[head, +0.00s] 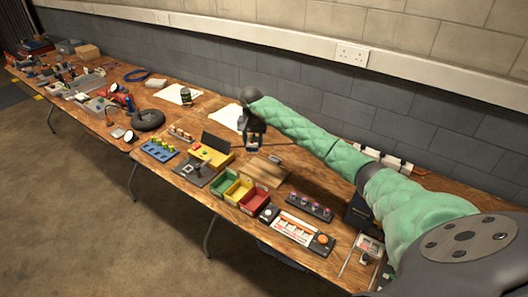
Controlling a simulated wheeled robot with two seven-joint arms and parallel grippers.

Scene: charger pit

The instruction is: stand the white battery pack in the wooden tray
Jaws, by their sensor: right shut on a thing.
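My right gripper (253,146) hangs over the middle of the bench at the end of my green-sleeved arm. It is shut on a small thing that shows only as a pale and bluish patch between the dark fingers. This looks like the white battery pack, but it is too small to be sure. A flat light-wood piece (262,172), which looks like the wooden tray, lies on the bench just below and in front of the gripper. My left gripper is not in view.
Green, yellow and red bins (239,189) stand in front of the wood piece. A yellow box (211,155) and a blue rack (159,150) are to the left. A white-topped panel (297,228) is at front right. A grey wall (310,85) runs behind the bench.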

